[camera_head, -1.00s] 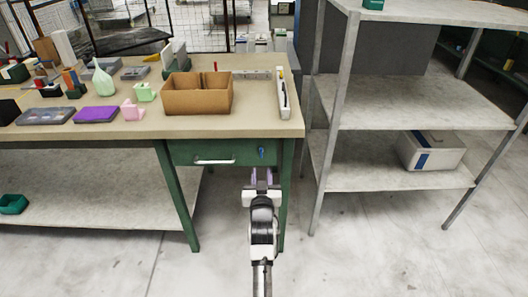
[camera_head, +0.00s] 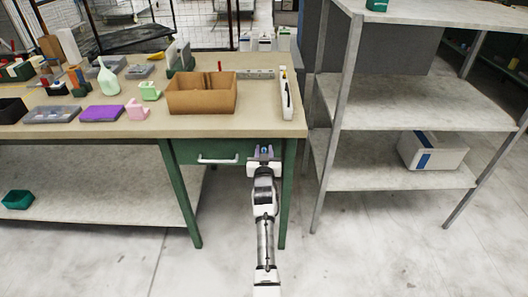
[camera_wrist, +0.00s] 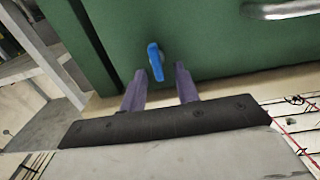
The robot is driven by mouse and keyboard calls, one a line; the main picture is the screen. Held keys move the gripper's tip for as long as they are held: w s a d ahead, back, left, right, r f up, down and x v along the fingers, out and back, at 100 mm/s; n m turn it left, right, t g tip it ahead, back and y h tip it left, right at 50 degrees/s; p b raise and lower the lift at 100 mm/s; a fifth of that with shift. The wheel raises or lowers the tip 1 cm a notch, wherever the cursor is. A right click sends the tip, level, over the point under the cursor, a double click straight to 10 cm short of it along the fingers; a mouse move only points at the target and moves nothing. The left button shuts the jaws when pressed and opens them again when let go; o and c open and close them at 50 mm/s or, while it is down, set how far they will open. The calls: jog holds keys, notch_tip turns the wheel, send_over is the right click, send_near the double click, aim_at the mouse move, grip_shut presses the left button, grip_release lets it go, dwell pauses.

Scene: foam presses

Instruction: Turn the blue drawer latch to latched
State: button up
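The blue drawer latch (camera_wrist: 156,62) is on the green drawer front (camera_wrist: 215,40) in the wrist view, a small elongated handle slightly tilted from upright in that picture. In the head view the latch (camera_head: 264,149) shows only as a bit of blue between my fingertips. My gripper (camera_wrist: 160,80) is open, with two purple fingers apart. In the wrist view the latch lies just beyond and between the fingertips, nearer the left one. I cannot tell whether either finger touches it.
The drawer's metal handle (camera_head: 218,160) is left of my gripper. A cardboard box (camera_head: 202,94) and a white long object (camera_head: 287,97) stand on the bench top (camera_head: 150,126). A grey shelf rack (camera_head: 400,177) with a white box (camera_head: 432,151) stands to the right.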

grip_shut()
dwell(0.3)
jog(key=n, duration=0.2)
jog(key=n+b, duration=0.1)
jog(key=shift+a+n, duration=0.25)
jog(key=shift+n, duration=0.15)
jog(key=n, duration=0.3)
jog(key=shift+a+f+n, duration=0.15)
jog(key=shift+a+n, duration=0.15)
jog(key=n, duration=0.3)
jog(key=f+n+p, duration=0.1)
jog(key=n, duration=0.6)
jog(key=shift+a+f+p, duration=0.15)
jog(key=shift+a+p, duration=0.2)
jog(key=shift+n, duration=0.4)
